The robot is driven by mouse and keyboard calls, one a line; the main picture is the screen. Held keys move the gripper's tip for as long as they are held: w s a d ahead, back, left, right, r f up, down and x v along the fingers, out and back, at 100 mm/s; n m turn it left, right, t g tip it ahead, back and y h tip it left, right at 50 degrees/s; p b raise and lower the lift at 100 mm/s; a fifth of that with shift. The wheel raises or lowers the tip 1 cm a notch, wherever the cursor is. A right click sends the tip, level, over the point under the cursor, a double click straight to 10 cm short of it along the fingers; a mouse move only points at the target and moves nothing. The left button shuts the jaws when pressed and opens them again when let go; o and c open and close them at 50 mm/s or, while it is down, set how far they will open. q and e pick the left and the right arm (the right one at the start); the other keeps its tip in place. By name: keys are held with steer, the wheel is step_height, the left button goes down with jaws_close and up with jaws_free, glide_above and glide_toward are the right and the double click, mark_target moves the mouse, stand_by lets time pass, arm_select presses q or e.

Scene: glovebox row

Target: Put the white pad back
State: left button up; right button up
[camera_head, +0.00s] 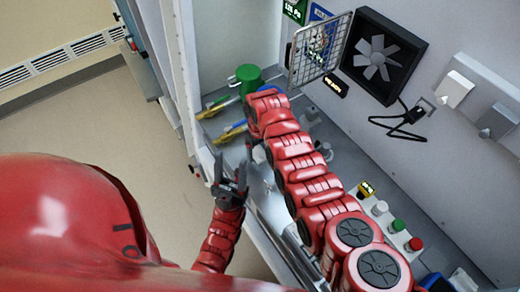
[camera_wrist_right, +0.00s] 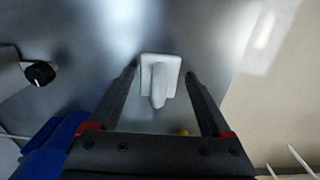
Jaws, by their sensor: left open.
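In the right wrist view a white pad (camera_wrist_right: 174,64) with a raised white grip on it lies on a shiny grey surface. My right gripper (camera_wrist_right: 161,74) is open, with one dark finger on each side of the pad and a narrow gap showing beside it. Whether the fingertips are level with the pad or above it I cannot tell. My left gripper (camera_head: 230,178) is open and empty at the front edge of the bench.
A green container (camera_head: 248,79) and yellow-handled tools (camera_head: 231,133) stand at the far end. A mesh panel (camera_head: 320,48) sticks out near a black fan (camera_head: 376,57). A button box (camera_head: 397,236) lies beside my right arm. The right wrist view shows a black knob (camera_wrist_right: 40,74).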

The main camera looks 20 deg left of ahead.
mark_target(260, 147)
steer(key=shift+o, duration=0.3)
steer(key=shift+w+d, duration=0.1)
steer(key=shift+w+f, duration=0.1)
steer(key=shift+w, duration=0.05)
steer(key=shift+r, duration=0.2)
steer(key=shift+r+b, duration=0.4)
steer(key=shift+r, duration=0.3)
step_height(260, 147, up, 5)
steer(key=shift+f+b, duration=0.1)
steer(key=shift+b, duration=0.8)
step_height(260, 147, up, 4)
steer(key=shift+r+p, duration=0.15)
steer(key=shift+p, duration=0.45)
steer(key=shift+r+p, duration=0.4)
steer(key=shift+r, duration=0.25)
